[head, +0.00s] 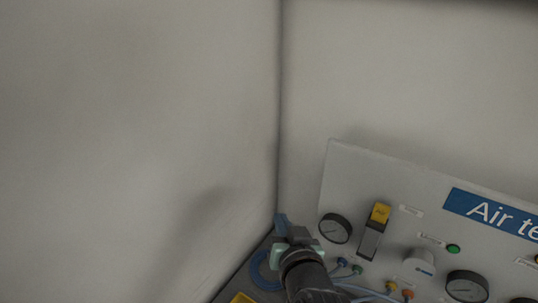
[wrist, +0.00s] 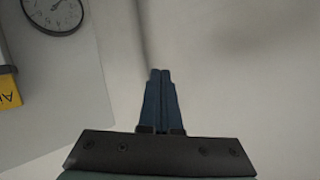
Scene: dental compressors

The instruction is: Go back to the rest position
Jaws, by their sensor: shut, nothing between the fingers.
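My gripper (wrist: 160,74) shows in the wrist view with its two dark blue fingers together and nothing between them. It also shows in the head view (head: 280,221), low in the picture, near the wall corner and left of the air panel. The panel (head: 340,180) is a light board with a blue sign whose visible letters read "Air te". No contact between the gripper and the panel can be made out.
The panel carries a round gauge (head: 335,228), a yellow-topped switch (head: 380,213), a green button (head: 453,249) and several hose fittings. A blue coiled hose (head: 262,272) lies left of my arm. Bare walls (head: 140,120) meet in a corner behind; the space above is free.

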